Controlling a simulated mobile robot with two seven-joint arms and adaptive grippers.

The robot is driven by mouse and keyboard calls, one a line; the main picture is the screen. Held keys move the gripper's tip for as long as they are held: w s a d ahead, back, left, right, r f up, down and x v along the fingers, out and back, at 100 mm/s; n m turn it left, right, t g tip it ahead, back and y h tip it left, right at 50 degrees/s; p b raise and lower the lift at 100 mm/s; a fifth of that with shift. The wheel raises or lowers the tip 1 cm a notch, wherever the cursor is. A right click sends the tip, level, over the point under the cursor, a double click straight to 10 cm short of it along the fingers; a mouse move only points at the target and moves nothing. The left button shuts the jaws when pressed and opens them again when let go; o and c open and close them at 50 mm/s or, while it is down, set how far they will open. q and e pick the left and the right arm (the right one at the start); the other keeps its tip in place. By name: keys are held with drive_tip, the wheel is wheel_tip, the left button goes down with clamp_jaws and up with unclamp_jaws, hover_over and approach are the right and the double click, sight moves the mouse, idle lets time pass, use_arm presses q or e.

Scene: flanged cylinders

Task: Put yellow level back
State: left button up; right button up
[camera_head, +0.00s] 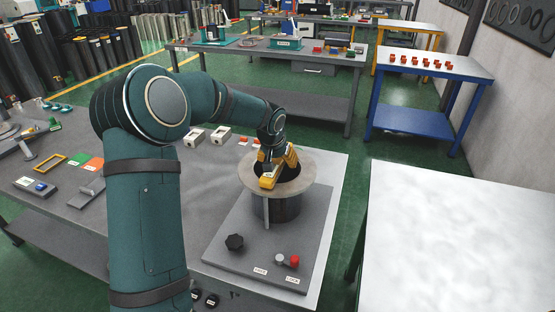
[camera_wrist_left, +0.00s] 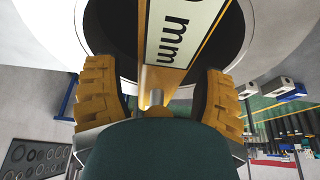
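The yellow level (camera_head: 268,183) lies at the top of the flanged cylinder (camera_head: 290,207), by the round opening of its pale flange (camera_head: 304,187). In the left wrist view the level (camera_wrist_left: 158,78) is a yellow bar with a white strip marked "mm". My left gripper (camera_head: 278,158) is down over the flange opening. Its yellow ribbed fingers stand on both sides of the level, with narrow gaps showing in the left wrist view (camera_wrist_left: 163,92). The far part of the level is cut off there. My right gripper is in neither view.
The cylinder stands on a grey board (camera_head: 225,257) with a black knob (camera_head: 234,242) and a red knob (camera_head: 294,262). A yellow frame (camera_head: 38,167) and small blocks lie left on the bench. A white table (camera_head: 460,235) stands right.

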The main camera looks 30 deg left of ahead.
use_arm(q)
drive_tip(key=shift+r, duration=0.25)
drive_tip(key=p+v, duration=0.1)
drive_tip(key=v, duration=1.2)
drive_tip(key=shift+s+d, duration=0.2)
drive_tip(key=shift+d, duration=0.1)
